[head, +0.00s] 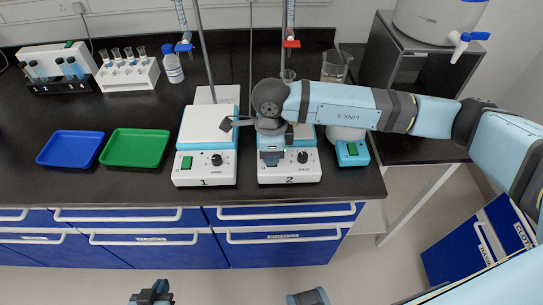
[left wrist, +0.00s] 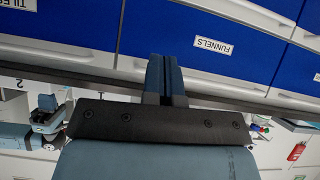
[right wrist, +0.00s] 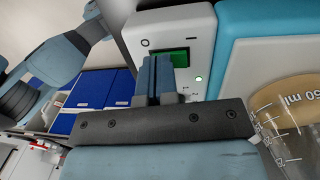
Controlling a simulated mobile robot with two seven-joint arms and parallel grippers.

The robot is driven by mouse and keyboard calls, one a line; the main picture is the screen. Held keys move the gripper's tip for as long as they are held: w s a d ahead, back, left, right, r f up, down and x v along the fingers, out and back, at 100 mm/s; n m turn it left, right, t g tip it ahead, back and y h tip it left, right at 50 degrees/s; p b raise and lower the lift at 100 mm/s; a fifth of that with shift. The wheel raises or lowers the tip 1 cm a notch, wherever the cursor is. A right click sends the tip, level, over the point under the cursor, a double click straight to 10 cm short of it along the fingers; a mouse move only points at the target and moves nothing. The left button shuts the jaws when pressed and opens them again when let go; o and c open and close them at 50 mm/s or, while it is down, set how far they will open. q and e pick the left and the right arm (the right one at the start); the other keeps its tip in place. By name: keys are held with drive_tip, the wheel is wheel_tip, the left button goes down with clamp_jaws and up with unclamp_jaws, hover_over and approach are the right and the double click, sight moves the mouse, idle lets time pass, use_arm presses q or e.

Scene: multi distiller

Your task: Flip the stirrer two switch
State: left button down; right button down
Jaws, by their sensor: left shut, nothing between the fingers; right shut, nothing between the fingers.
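Stirrer two (head: 308,172) is a white and turquoise unit marked "2" on the black bench. My right gripper (head: 270,160) is shut and empty, pointing down at the left part of its front panel. The gripper hides the stirrer two switch in the head view. In the right wrist view, a green switch (right wrist: 180,57) shows right behind the closed fingertips (right wrist: 160,62); I cannot tell whether they touch. My left gripper (head: 152,292) is shut and empty, low in front of the drawers.
Stirrer one (head: 205,172) stands close on the left, with its own green switch. A smaller device (head: 352,152) with a green switch is on the right. Blue (head: 70,148) and green (head: 135,148) trays lie on the left. Clamp stands rise behind the stirrers.

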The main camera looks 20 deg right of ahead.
drive_tip(key=shift+s+f+t+b, duration=0.3)
drive_tip(key=shift+f+t+b, duration=0.1)
drive_tip(key=shift+f+b, duration=0.3)
drive_tip(key=shift+s+r+p, duration=0.1)
drive_tip(key=shift+r+p, duration=0.2)
drive_tip(key=shift+p, duration=0.05)
drive_tip(key=shift+f, duration=0.15)
drive_tip(key=shift+w, duration=0.3)
drive_tip(key=shift+w+d+b, duration=0.2)
drive_tip(key=shift+w+b, duration=0.05)
drive_tip(key=shift+b, duration=0.15)
drive_tip(key=shift+w+r, duration=0.15)
drive_tip(key=shift+r, duration=0.05)
drive_tip(key=shift+w, duration=0.15)
